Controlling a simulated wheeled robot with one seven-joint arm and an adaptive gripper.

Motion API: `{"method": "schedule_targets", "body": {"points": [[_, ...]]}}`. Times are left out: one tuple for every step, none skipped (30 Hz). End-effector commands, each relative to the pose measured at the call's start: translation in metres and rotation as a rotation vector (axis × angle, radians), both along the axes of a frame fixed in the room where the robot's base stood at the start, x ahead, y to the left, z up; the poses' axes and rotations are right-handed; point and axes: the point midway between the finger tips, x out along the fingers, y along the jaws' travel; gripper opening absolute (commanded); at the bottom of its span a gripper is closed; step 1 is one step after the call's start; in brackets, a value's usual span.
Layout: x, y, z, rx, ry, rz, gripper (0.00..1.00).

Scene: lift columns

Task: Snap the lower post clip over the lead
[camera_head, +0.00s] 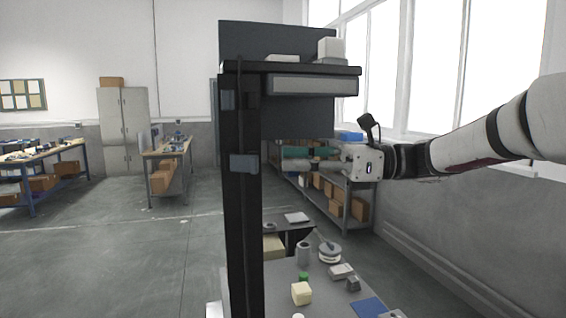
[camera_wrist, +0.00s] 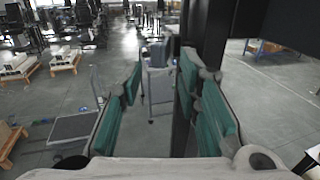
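A dark upright post (camera_head: 243,215) stands in the middle of the head view. The lower post clip (camera_head: 244,163), a blue-grey block, sits on its front face. A similar upper clip (camera_head: 228,99) is higher on the post. A thin dark line, seemingly the lead (camera_head: 239,80), runs down the post near the upper clip; its path at the lower clip is unclear. My gripper (camera_head: 284,157) is right of the post, near the lower clip's height, pointing left. In the wrist view, its teal fingers (camera_wrist: 160,78) are apart with nothing visibly held.
A dark shelf (camera_head: 310,70) with a drawer juts right from the post above my gripper. Open floor (camera_head: 130,260) lies left of the post.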

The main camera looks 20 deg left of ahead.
Motion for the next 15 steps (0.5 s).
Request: {"method": "schedule_targets", "body": {"points": [[0.000,-0.001,0.000,0.000,0.000,0.000,0.31],[0.000,-0.002,0.000,0.000,0.000,0.000,0.31],[0.000,-0.002,0.000,0.000,0.000,0.000,0.31],[0.000,-0.002,0.000,0.000,0.000,0.000,0.31],[0.000,-0.002,0.000,0.000,0.000,0.000,0.31],[0.000,-0.002,0.000,0.000,0.000,0.001,0.31],[0.000,-0.002,0.000,0.000,0.000,0.001,0.31],[0.000,-0.002,0.000,0.000,0.000,0.001,0.31],[0.000,-0.002,0.000,0.000,0.000,0.000,0.31],[0.001,-0.003,0.000,-0.001,0.000,-0.001,0.31],[0.001,-0.005,0.000,-0.001,0.000,-0.006,0.31],[0.001,-0.011,0.001,-0.003,-0.001,-0.017,0.31],[0.001,-0.018,0.002,-0.004,-0.002,-0.030,0.31],[0.001,-0.026,0.002,-0.006,-0.001,-0.045,0.31],[0.001,-0.038,0.003,-0.008,-0.002,-0.069,0.31]]}}
